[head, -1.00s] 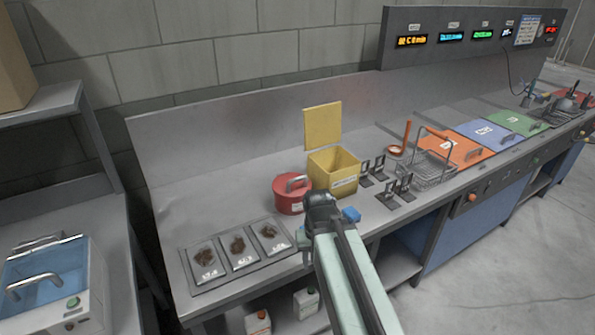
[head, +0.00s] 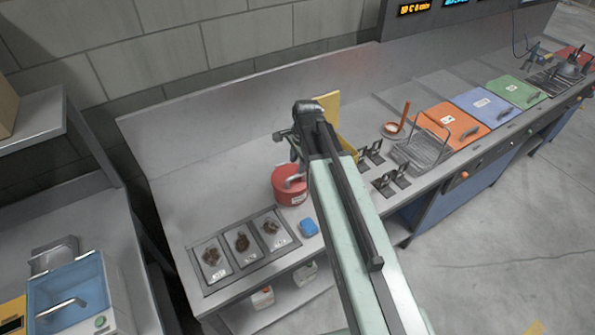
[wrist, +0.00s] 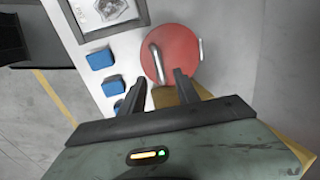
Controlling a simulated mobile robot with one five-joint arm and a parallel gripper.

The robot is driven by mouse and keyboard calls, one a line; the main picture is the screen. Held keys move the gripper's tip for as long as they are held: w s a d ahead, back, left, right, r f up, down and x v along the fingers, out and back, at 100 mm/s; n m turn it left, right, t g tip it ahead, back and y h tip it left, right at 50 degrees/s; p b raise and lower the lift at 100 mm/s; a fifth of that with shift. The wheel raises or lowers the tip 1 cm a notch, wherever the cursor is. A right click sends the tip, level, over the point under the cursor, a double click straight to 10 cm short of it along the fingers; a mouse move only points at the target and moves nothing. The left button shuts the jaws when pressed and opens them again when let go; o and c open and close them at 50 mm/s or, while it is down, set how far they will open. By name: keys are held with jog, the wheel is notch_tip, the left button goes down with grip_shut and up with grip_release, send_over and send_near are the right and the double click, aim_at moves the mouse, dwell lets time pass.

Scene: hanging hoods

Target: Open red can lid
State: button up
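A red can (head: 290,187) with its round lid on stands on the metal counter. Its lid handle shows pale and bar-shaped. In the wrist view the red lid (wrist: 172,52) lies ahead of the fingers, with the handle (wrist: 154,64) on its left part. My gripper (head: 290,140) is above the can in the head view. In the wrist view my gripper (wrist: 160,92) has its two fingers apart with nothing between them, at the lid's near edge. Whether they touch the lid I cannot tell.
A yellow box (head: 345,140) stands right behind the can, partly hidden by my arm. A tray with specimen packs (head: 240,250) is at the front left.

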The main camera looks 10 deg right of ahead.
aim_at(296, 175)
jog(key=f+b, duration=0.3)
jog(key=f, duration=0.1)
jog(key=w+f+b, duration=0.1)
jog(key=f+b, duration=0.1)
jog(key=shift+a+f+b, duration=0.15)
jog(key=shift+f+b, duration=0.2)
jog(key=shift+r, duration=0.15)
grip_shut()
dwell(0.8)
